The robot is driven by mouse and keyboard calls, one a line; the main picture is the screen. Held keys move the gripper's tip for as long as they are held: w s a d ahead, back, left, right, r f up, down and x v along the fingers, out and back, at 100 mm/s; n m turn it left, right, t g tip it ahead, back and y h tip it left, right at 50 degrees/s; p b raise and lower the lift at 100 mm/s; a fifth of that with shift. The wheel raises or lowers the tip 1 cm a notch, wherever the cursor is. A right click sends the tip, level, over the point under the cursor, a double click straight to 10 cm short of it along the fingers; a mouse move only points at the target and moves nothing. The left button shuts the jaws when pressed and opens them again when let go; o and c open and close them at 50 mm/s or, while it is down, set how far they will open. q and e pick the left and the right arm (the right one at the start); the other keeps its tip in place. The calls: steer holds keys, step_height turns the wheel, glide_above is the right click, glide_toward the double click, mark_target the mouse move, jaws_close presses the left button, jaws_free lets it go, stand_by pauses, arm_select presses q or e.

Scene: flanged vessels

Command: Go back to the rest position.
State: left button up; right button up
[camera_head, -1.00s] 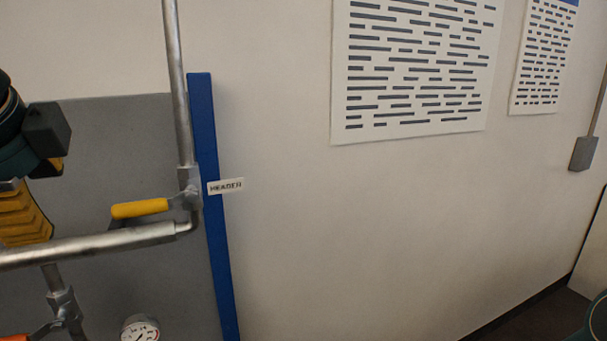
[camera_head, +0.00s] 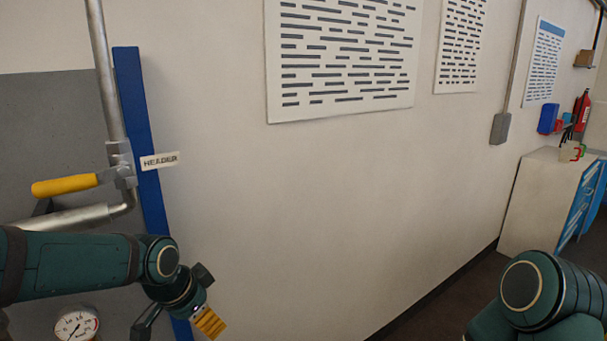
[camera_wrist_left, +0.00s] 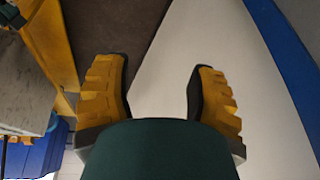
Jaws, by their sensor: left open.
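My left arm reaches in from the left edge in the head view. My left gripper (camera_head: 182,330) points downward near the bottom, in front of the lower part of the blue post, and is partly cut off by the frame edge. In the left wrist view my left gripper (camera_wrist_left: 157,85) shows its two yellow ribbed fingers wide apart, with nothing between them. At the lower right of the head view a rounded link of my right arm shows; its gripper is out of view.
A steel pipe with a yellow lever handle (camera_head: 64,186), a "HEADER" label (camera_head: 160,161) and a pressure gauge (camera_head: 76,325) are at the left, by the blue post (camera_head: 137,120).

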arm_select(q)
steer(key=s+d+f+n+b, duration=0.1)
steer(key=s+d+f+n, duration=0.2)
steer(key=f, duration=0.9)
steer(key=s+d+f+n+g+h+b, duration=0.1)
steer(key=s+f, duration=0.5)
steer(key=f, duration=0.6)
steer(key=s+d+f+n+b, duration=0.3)
steer(key=s+d+f+n, duration=0.2)
steer(key=f, duration=0.7)
steer(key=shift+d+f+n+g+h, duration=0.35)
steer(key=shift+d+n+g+h, duration=0.1)
steer(key=shift+n, duration=0.15)
steer(key=shift+c, duration=1)
steer(key=shift+s, duration=0.1)
